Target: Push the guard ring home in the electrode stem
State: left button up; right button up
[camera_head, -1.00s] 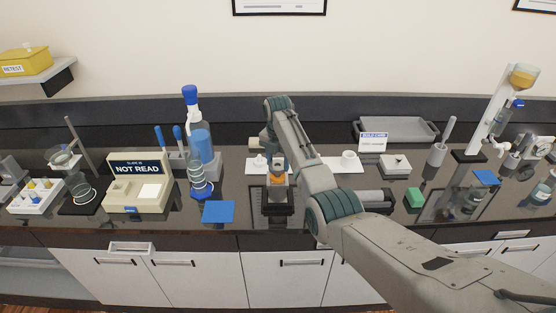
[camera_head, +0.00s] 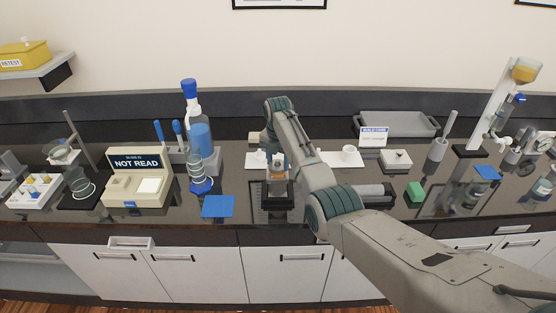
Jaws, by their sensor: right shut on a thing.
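My right arm reaches in from the lower right and bends down over the middle of the bench. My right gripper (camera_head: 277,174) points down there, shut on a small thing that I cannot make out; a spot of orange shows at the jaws. A dark slotted plate (camera_head: 264,205) lies on the counter just below the gripper. I cannot tell the guard ring from the electrode stem at this size, nor whether they touch. My left gripper is out of view.
Left of the gripper are a blue mat (camera_head: 218,206), a wash bottle (camera_head: 202,145) and a beige instrument (camera_head: 137,185) reading NOT READ. To the right are a white cup (camera_head: 348,151), a green block (camera_head: 415,191) and a grey tray (camera_head: 397,124).

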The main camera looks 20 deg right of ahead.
jog(key=o, duration=1.1)
jog(key=shift+o, duration=0.2)
notch_tip(320, 180, up, 9)
jog(key=b, duration=0.4)
jog(key=shift+r, duration=0.85)
